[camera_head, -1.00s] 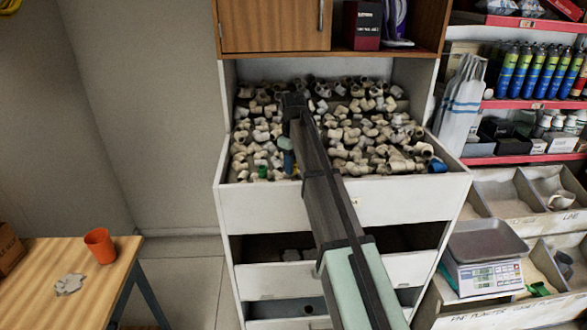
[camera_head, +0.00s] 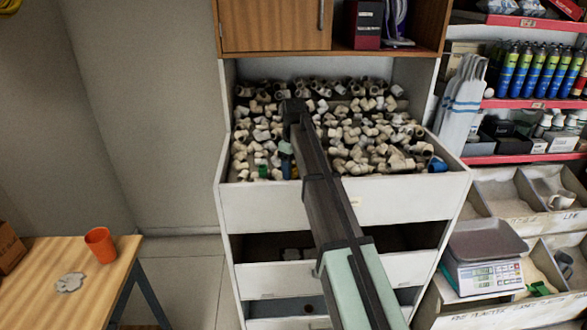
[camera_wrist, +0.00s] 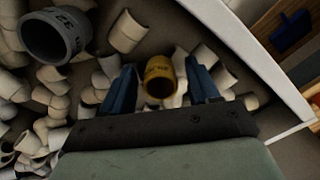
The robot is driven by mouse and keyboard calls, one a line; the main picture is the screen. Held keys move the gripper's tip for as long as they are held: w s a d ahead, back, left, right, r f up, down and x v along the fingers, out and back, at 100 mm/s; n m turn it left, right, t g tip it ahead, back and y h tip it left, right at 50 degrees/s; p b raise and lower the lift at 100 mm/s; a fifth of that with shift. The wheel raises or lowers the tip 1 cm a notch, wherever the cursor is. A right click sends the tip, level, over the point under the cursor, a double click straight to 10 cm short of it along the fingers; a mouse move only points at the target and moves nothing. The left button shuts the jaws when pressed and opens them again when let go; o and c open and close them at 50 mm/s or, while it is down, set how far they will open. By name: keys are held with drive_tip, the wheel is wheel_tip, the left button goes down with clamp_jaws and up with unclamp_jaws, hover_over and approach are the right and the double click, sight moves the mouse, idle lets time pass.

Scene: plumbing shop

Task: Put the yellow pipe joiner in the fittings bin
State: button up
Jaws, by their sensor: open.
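The fittings bin (camera_head: 345,206) is a white open drawer full of pale pipe fittings, in the middle of the head view. My gripper (camera_wrist: 161,84) is inside its walls near the left front, with two blue fingers spread apart. The yellow pipe joiner (camera_wrist: 159,79) is a short ring with dark print, seen nearly end-on between the fingers, with a visible gap on each side. White fittings surround it. I cannot tell whether it rests on them. In the head view my arm and wrist hide most of this spot.
A large grey ring fitting (camera_wrist: 56,36) is at the upper left of the wrist view. The bin's white wall (camera_wrist: 262,58) runs along the right. A wooden cabinet (camera_head: 275,25) hangs above the bin. A table with an orange cup (camera_head: 100,243) stands at the left.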

drive_tip(key=shift+r, duration=0.1)
wheel_tip(320, 180, up, 12)
idle(0.5)
